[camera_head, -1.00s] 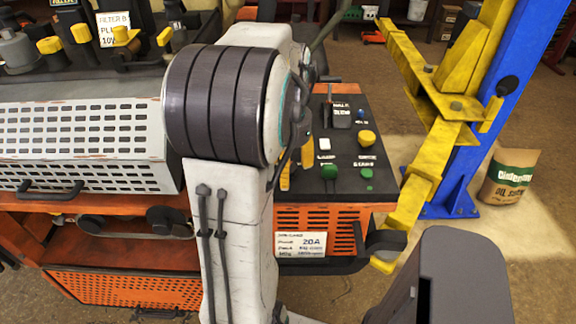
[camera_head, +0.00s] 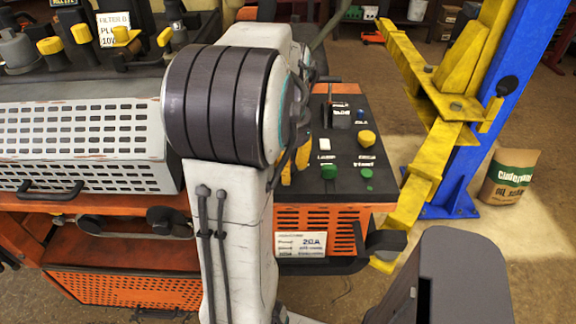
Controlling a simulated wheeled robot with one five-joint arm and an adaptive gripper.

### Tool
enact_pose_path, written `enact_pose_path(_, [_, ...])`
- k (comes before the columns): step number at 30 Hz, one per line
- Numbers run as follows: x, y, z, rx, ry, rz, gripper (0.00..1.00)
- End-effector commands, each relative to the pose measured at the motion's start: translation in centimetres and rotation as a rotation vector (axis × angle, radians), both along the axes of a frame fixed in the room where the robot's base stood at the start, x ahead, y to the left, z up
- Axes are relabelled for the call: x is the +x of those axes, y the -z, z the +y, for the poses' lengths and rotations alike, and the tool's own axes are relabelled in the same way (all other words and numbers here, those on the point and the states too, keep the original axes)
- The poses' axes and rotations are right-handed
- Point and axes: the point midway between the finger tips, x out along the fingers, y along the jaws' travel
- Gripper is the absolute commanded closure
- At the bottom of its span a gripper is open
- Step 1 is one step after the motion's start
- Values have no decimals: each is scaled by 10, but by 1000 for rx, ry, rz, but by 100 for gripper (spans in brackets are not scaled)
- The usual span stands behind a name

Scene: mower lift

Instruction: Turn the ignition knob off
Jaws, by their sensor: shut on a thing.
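The control panel (camera_head: 325,190) is a dark sloped top on an orange cabinet, just right of my arm. My gripper (camera_head: 294,166) is mostly hidden behind my arm. Two yellow-orange finger parts show at the panel's left side, low against its top. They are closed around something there. The ignition knob itself is hidden behind my arm and fingers, so its turn angle cannot be seen.
Right of my gripper the panel carries green knobs (camera_head: 329,172), a yellow knob (camera_head: 366,138) and a small lever. A perforated grey guard (camera_head: 80,130) lies left. A blue lift post (camera_head: 475,130) with yellow arm and an absorbent sack (camera_head: 509,175) stand right.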

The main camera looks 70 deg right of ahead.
Motion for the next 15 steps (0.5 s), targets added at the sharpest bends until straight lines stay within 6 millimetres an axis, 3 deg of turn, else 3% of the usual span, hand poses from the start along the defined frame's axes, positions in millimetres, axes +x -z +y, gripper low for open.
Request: enact_pose_path(15, [0, 3, 1, 7, -363, 1, 97])
